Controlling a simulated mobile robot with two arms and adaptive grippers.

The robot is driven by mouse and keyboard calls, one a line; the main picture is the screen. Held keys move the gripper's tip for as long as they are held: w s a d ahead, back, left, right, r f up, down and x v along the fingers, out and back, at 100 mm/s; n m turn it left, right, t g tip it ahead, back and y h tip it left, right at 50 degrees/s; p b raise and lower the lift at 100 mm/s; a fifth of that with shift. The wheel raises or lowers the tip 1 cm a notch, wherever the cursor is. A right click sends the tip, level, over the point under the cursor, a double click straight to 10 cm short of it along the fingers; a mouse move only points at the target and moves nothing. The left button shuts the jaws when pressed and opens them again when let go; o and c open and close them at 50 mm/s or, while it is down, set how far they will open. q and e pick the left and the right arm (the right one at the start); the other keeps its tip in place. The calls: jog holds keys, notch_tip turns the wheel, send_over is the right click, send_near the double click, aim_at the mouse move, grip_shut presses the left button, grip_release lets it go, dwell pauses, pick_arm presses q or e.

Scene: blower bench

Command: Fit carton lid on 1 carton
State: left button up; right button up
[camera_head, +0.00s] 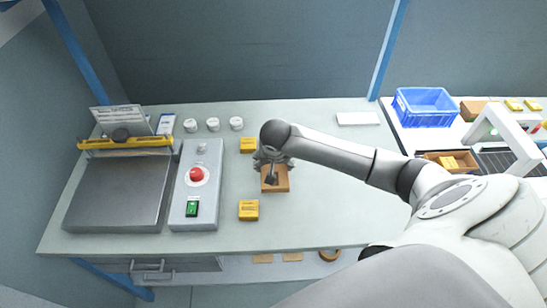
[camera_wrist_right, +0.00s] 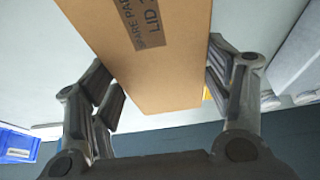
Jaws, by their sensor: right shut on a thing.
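My right gripper (camera_head: 273,160) is over the middle of the bench and points down. It is shut on a brown cardboard piece (camera_wrist_right: 165,60), which lies between its fingers in the right wrist view and has a dark label with the word LID. In the head view, brown cardboard (camera_head: 283,186) shows under the gripper, partly hidden by the fingers. I cannot tell there whether it is the lid alone or a carton with the lid over it. My left gripper is not in view.
Yellow boxes lie behind (camera_head: 248,145) and in front (camera_head: 248,210) of the gripper. A control box with a red button (camera_head: 197,174) and a dark plate (camera_head: 118,195) stand left. A blue crate (camera_head: 424,107) and an open brown box (camera_head: 434,156) are right.

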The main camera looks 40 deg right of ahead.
jog(key=shift+w+d+f, duration=0.1)
jog(key=shift+w+f, duration=0.15)
jog(key=shift+f, duration=0.05)
jog(key=shift+f+p, duration=0.55)
jog(key=shift+f, duration=0.95)
jog(key=shift+f, duration=0.1)
jog(key=o, duration=1)
jog(key=shift+o, duration=0.2)
